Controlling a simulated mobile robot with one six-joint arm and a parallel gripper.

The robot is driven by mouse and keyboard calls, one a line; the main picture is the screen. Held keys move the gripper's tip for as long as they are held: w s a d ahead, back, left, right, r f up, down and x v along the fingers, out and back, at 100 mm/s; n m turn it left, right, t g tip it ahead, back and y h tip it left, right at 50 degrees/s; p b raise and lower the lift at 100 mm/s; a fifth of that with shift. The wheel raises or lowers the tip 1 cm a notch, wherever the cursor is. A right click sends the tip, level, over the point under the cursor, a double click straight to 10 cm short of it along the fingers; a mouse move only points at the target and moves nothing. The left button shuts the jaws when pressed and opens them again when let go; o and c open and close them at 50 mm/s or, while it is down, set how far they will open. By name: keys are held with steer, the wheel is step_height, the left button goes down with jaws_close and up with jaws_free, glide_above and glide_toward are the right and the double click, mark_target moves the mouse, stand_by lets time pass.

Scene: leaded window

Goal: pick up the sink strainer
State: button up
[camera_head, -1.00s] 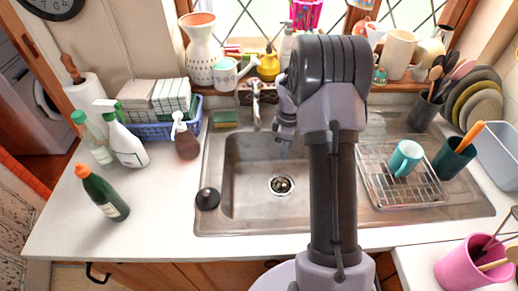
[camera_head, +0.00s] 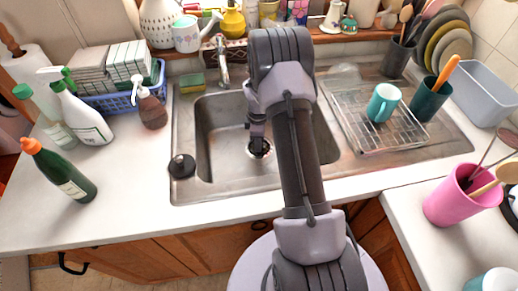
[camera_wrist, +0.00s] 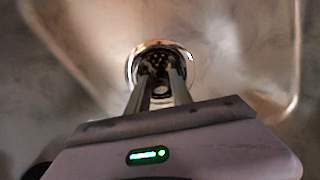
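The sink strainer (camera_head: 260,149) sits in the drain at the bottom of the steel sink and is partly hidden by my gripper in the head view. In the wrist view the strainer (camera_wrist: 158,66) is a shiny round metal rim with a dark, perforated middle. My gripper (camera_head: 257,143) points down into the basin at the strainer. In the wrist view the fingers of my gripper (camera_wrist: 160,78) are apart, with the strainer's centre showing between them. A small rounded metal part shows in the gap. I cannot tell whether the fingertips touch the strainer.
The sink's walls (camera_head: 203,145) surround my gripper. The faucet (camera_head: 222,62) stands behind. A black round stopper (camera_head: 182,166) lies on the left rim. A drying rack (camera_head: 375,118) with a teal mug (camera_head: 383,102) is on the right. Bottles stand on the left counter.

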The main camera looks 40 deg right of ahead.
steer(key=shift+r, duration=0.1)
jaws_close()
steer(key=shift+r, duration=0.1)
